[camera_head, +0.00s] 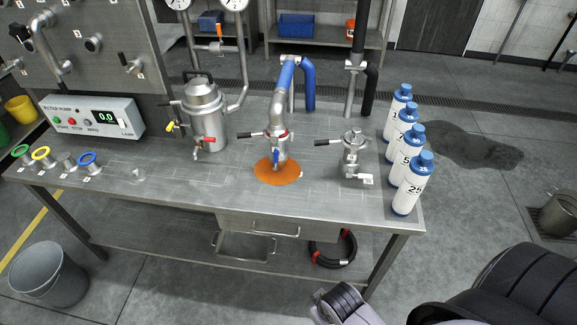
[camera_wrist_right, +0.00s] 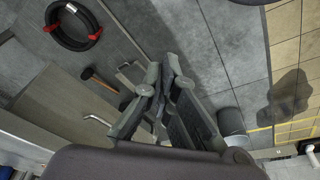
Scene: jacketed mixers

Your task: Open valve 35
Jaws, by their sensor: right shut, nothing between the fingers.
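No number 35 can be read on any valve. On the bench, a steel pipe fitting (camera_head: 280,148) with a black lever at its left and a blue handle (camera_head: 276,158) stands over an orange round patch. A smaller steel fitting (camera_head: 352,155) to its right also has a black lever (camera_head: 328,142) pointing left and a white tag. A steel vessel (camera_head: 205,115) at the left has yellow and red valve handles. My right gripper (camera_wrist_right: 160,88) shows in the wrist view, shut and empty, away from the valves. My left gripper is not in view.
Several numbered white bottles with blue caps (camera_head: 411,183) line the bench's right edge. A pump control box (camera_head: 92,118) and coloured rings are at the left. A grey bucket (camera_head: 50,275) and dark wet patch (camera_head: 460,145) are on the floor. A coiled black hose (camera_head: 333,250) lies below.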

